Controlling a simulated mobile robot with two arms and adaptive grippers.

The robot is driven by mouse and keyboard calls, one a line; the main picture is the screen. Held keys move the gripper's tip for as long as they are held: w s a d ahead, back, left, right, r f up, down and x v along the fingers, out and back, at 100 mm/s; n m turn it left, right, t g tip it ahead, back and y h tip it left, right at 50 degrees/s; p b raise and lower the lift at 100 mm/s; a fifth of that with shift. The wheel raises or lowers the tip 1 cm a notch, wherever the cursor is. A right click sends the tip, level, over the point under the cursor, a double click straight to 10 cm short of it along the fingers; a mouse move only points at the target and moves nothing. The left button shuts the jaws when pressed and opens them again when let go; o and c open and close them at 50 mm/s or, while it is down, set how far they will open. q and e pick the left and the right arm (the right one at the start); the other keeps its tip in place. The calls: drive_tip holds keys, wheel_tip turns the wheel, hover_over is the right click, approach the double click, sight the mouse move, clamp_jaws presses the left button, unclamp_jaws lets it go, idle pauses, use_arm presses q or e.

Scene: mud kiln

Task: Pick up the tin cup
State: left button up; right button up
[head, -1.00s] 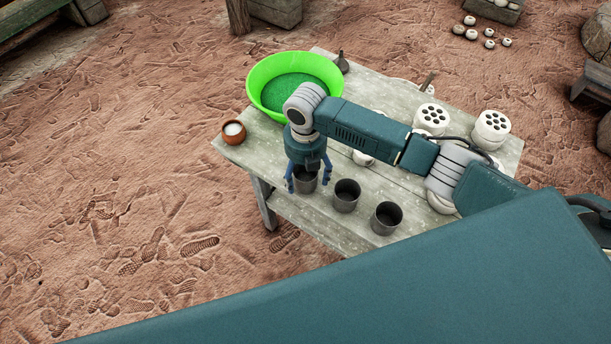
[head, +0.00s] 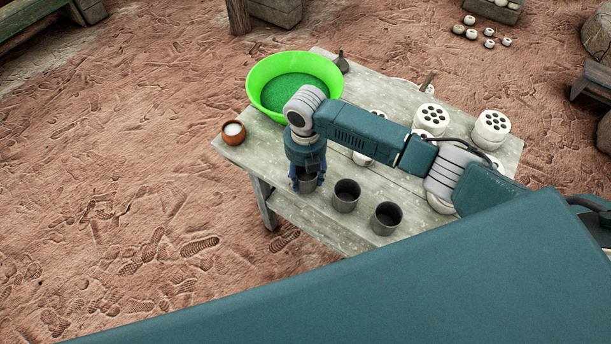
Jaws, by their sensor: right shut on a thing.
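Three grey tin cups stand in a row near the front edge of the wooden table. My right gripper (head: 308,183) points down over the leftmost tin cup (head: 308,185) and is shut on it. The gripper's fingers and palm hide much of that cup; it seems to stand on the table still. The middle tin cup (head: 346,196) and the rightmost tin cup (head: 387,219) are upright, apart from the gripper, with open tops. My left gripper is not in view.
The wooden table (head: 335,224) also holds a green basin (head: 257,95), a small brown pot (head: 233,133) at its left corner, and white pieces with holes, such as one (head: 491,131) at the right. My arm crosses above the table. Bare ground lies left.

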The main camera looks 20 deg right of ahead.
wheel_tip(320, 180, up, 20)
drive_tip(key=b, duration=0.2)
drive_tip(key=shift+f, duration=0.15)
